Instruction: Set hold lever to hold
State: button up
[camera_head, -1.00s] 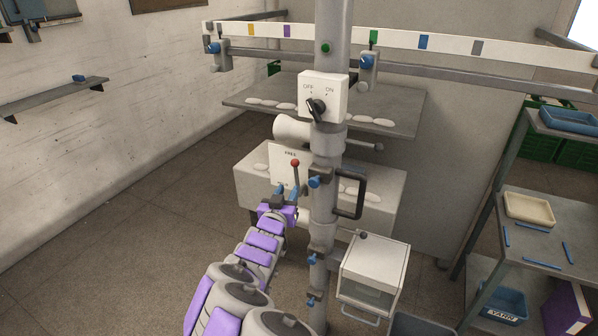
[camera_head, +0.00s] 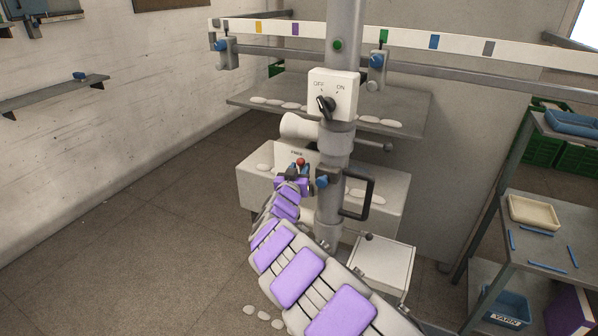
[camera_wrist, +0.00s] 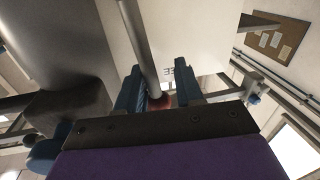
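The hold lever has a red ball knob (camera_head: 300,161) on a thin rod, in front of a white plate (camera_head: 284,157) marked FREE. My gripper (camera_head: 298,173) is at the knob, its blue fingers just below and around it in the head view. In the wrist view the grey lever rod (camera_wrist: 138,45) runs down between the two fingers of my gripper (camera_wrist: 162,92). The red knob (camera_wrist: 162,102) shows between them, partly hidden. The fingers stand apart; I see no firm closing on the knob. Any HOLD marking is hidden or unreadable.
A grey post (camera_head: 333,145) stands just right of the lever, with an OFF/ON switch box (camera_head: 333,92) and a black handle (camera_head: 359,197). A shelf rack (camera_head: 547,245) stands at right. The floor at left is clear.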

jog(key=shift+w+d+r, duration=0.1)
jog(key=shift+d+r, duration=0.05)
jog(key=shift+d, duration=0.7)
jog(key=shift+a, duration=0.5)
jog(key=c, duration=0.6)
grip_shut()
jog(key=shift+d, duration=0.1)
